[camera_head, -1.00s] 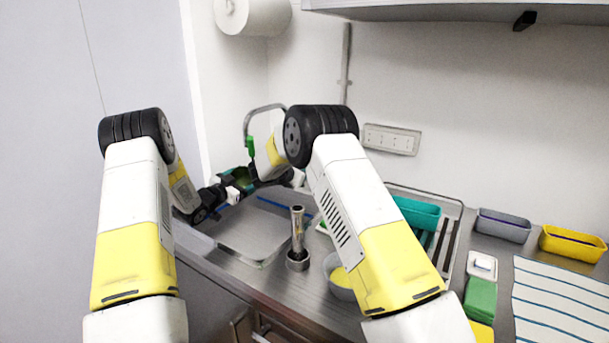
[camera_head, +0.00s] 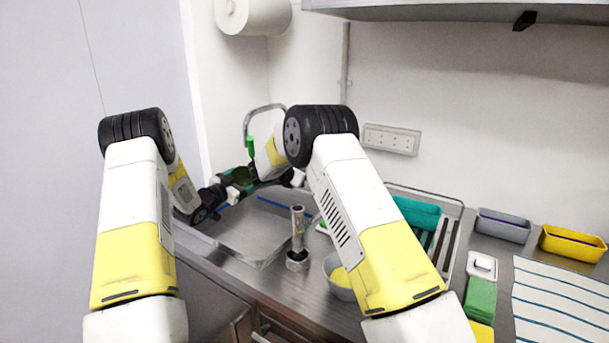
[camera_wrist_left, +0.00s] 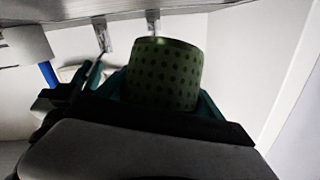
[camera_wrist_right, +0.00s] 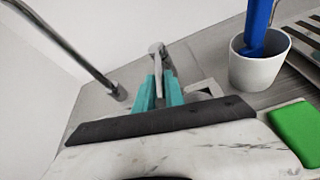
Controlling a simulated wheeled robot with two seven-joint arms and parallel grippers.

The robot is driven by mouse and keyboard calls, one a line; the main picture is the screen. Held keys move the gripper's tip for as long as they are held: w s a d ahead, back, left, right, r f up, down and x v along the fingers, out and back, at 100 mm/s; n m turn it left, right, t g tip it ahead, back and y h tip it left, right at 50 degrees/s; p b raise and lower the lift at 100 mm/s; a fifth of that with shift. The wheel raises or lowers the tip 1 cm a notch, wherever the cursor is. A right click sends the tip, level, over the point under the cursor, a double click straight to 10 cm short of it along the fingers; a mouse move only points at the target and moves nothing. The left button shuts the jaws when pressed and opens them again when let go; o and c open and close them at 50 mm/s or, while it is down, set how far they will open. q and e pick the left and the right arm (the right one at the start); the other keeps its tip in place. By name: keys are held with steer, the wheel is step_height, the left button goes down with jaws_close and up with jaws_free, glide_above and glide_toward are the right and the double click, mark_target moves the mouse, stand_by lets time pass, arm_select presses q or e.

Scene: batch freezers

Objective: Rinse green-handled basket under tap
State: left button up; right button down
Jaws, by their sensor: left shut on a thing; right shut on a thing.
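A dark green perforated basket (camera_wrist_left: 165,75) fills the middle of the left wrist view, just beyond my left gripper's teal fingers. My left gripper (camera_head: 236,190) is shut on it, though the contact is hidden. In the head view the basket (camera_head: 241,176) shows dark green above the back of the sink (camera_head: 240,240). The arched tap (camera_head: 262,109) rises behind, with an upright green piece (camera_head: 250,147) below its curve. My right gripper (camera_wrist_right: 160,93) is shut on a slim grey piece (camera_wrist_right: 158,62) that looks like the tap's lever. Whether water runs cannot be told.
A steel tube (camera_head: 298,230) stands at the sink's right front, beside a grey bowl (camera_head: 342,290). A white cup (camera_wrist_right: 259,68) with a blue handle is near my right gripper. A teal bin (camera_head: 418,213) sits on a drying rack at right. My right forearm crosses the counter.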

stand_by(0.3)
steer(key=d+n+y, duration=0.1)
steer(key=s+d+n+t+y, duration=0.1)
steer(key=shift+d+y, duration=0.1)
steer(key=shift+y, duration=0.2)
steer(key=c, duration=1.4)
jaws_free()
steer(key=shift+s, duration=0.1)
steer(key=v, duration=1.2)
steer(key=shift+f, duration=0.1)
